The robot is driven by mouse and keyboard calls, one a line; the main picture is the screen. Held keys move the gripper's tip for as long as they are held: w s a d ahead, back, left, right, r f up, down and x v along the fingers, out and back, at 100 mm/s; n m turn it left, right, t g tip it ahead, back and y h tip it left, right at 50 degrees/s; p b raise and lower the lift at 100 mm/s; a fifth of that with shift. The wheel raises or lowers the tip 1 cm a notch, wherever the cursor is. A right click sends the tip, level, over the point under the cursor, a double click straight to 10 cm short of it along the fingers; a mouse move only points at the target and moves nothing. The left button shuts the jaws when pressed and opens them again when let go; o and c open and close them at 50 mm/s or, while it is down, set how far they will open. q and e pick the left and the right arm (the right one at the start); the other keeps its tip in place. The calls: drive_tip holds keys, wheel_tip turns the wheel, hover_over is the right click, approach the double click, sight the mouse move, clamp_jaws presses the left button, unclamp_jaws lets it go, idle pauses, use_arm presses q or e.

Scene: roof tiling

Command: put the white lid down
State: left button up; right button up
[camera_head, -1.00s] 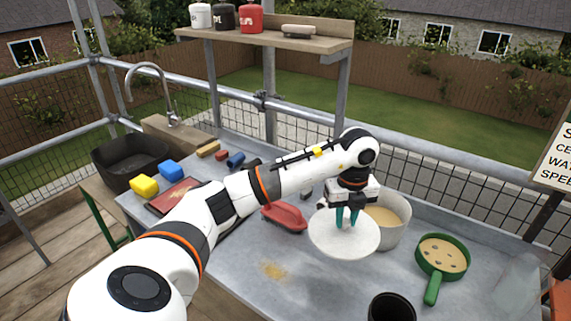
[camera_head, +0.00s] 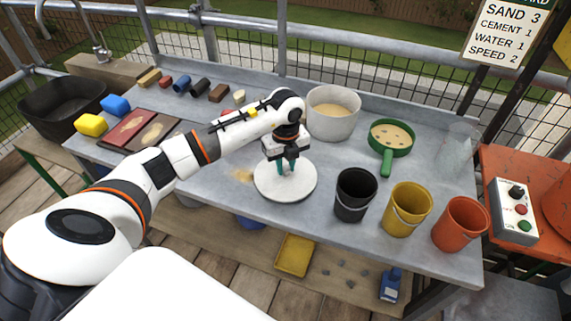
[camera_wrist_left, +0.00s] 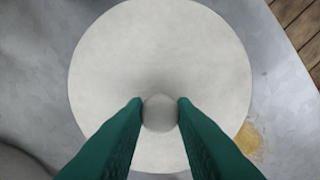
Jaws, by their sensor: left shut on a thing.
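The white lid (camera_head: 298,187) is a round disc with a small knob at its middle. In the head view it is over the front part of the grey table, left of the black bucket. My left gripper (camera_head: 286,167) is above it with green fingers pointing down. In the left wrist view the fingers (camera_wrist_left: 159,112) are shut on the round knob, and the lid (camera_wrist_left: 160,50) looks level. I cannot tell whether the lid touches the table. My right gripper is not in view.
A white pot (camera_head: 333,122) with tan contents stands open behind the lid. A green pan (camera_head: 390,150), a black bucket (camera_head: 351,207), a yellow bucket (camera_head: 408,207) and an orange bucket (camera_head: 461,224) are to the right. A tan spill (camera_head: 241,174) lies just left of the lid.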

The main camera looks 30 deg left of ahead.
sight(286, 168)
use_arm(q)
drive_tip(key=shift+f, duration=0.4)
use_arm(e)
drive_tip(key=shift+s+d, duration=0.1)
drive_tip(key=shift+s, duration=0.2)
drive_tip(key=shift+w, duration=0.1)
use_arm(q)
drive_tip(key=shift+f, duration=0.2)
drive_tip(key=o, duration=1)
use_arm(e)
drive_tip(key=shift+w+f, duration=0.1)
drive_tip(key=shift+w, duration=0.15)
use_arm(q)
drive_tip(key=shift+r, duration=0.15)
drive_tip(key=shift+r, duration=0.2)
wheel_tip(286, 168, up, 12)
drive_tip(key=b, duration=0.1)
drive_tip(key=shift+b, duration=0.35)
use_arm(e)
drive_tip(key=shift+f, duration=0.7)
